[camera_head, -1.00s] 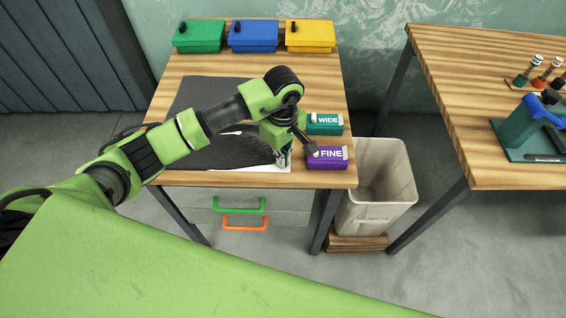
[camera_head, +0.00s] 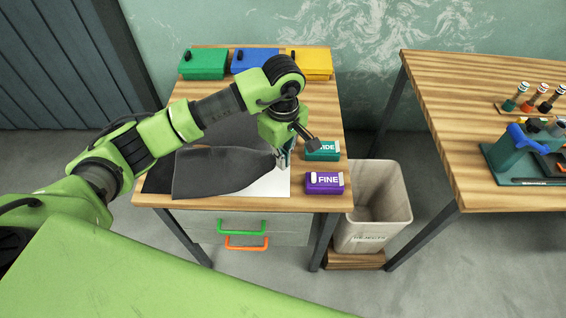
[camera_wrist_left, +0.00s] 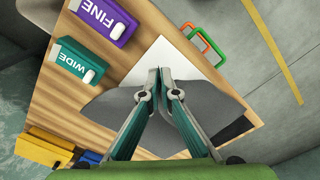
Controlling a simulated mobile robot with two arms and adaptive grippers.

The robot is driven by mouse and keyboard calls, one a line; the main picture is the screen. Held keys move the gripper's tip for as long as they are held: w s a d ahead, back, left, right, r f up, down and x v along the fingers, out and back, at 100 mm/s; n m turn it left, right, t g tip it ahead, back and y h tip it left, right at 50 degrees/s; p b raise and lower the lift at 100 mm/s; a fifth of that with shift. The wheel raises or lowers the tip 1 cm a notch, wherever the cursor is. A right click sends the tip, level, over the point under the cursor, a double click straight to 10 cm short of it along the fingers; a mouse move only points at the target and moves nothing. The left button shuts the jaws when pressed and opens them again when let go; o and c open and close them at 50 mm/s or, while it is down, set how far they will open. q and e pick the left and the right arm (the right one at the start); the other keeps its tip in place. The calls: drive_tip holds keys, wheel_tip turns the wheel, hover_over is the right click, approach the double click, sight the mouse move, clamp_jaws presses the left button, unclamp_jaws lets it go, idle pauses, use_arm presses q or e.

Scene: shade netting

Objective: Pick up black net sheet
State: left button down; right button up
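The black net sheet (camera_head: 215,171) is dark grey-black and lies partly raised over the front of the left wooden table, its right end gathered to a narrow point at my left gripper (camera_head: 283,158). In the left wrist view the sheet (camera_wrist_left: 212,107) spreads out on both sides of the left gripper (camera_wrist_left: 161,72), whose fingertips meet and pinch it. A white sheet (camera_head: 270,184) shows on the table beneath it. Another flat dark area lies behind the sheet, partly hidden by my arm. My right gripper is not in view.
A teal WIDE box (camera_head: 322,151) and a purple FINE box (camera_head: 324,183) stand close right of the gripper. Green (camera_head: 203,64), blue (camera_head: 254,60) and yellow (camera_head: 312,63) boxes line the back. A bin (camera_head: 376,205) stands right of the table.

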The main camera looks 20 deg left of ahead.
use_arm(q)
wheel_tip(320, 180, up, 45)
drive_tip(key=p, duration=0.7)
drive_tip(key=shift+p, duration=0.4)
drive_tip(key=shift+f, duration=0.1)
idle(0.4)
idle(1.0)
